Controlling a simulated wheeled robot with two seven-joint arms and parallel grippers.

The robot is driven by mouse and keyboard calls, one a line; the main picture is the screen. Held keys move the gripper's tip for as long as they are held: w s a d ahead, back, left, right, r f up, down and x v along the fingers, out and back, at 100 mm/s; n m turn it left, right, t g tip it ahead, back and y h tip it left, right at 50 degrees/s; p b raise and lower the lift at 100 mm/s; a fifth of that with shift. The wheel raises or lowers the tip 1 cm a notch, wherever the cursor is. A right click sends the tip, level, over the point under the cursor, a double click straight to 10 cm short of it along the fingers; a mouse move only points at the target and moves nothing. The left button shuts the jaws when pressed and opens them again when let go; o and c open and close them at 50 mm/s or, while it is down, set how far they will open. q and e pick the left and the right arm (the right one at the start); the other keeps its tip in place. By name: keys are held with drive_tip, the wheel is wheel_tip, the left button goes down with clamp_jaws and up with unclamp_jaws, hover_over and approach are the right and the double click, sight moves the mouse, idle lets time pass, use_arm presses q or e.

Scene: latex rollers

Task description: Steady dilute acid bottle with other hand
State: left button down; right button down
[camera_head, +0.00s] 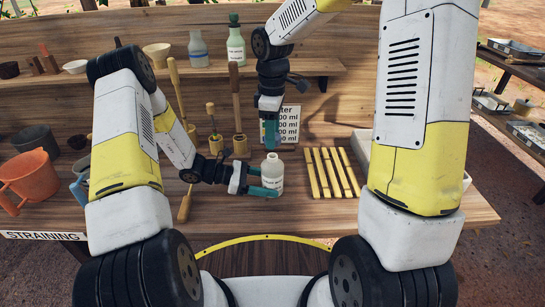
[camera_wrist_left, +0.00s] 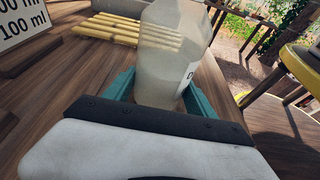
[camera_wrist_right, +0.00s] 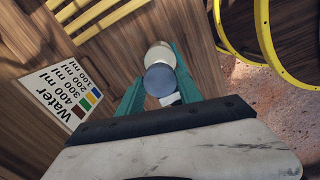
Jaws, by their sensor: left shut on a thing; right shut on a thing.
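The dilute acid bottle (camera_head: 272,172) is a pale bottle with a small label, upright on the bench; its label is too small to read. My left gripper (camera_head: 264,183) is shut on its body from the left, low down. In the left wrist view the translucent bottle (camera_wrist_left: 172,50) stands between the teal fingers, its top out of frame. My right gripper (camera_head: 270,136) points down from above, its fingertips at the bottle's top. In the right wrist view its fingers are closed around a round blue-grey cap (camera_wrist_right: 160,79); the pale bottle shows just beyond it.
A slatted bamboo rack (camera_head: 332,172) lies right of the bottle. A water-measure sign (camera_head: 288,124) stands behind. Wooden tools (camera_head: 237,115) stand behind left. The shelf holds a blue-labelled bottle (camera_head: 198,50) and a green-topped bottle (camera_head: 235,45).

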drive_tip(key=d+r, duration=0.4)
drive_tip(key=d, duration=0.4)
drive_tip(key=shift+w, duration=0.2)
idle(0.6)
use_arm(q)
drive_tip(key=shift+c, duration=1.1)
unclamp_jaws()
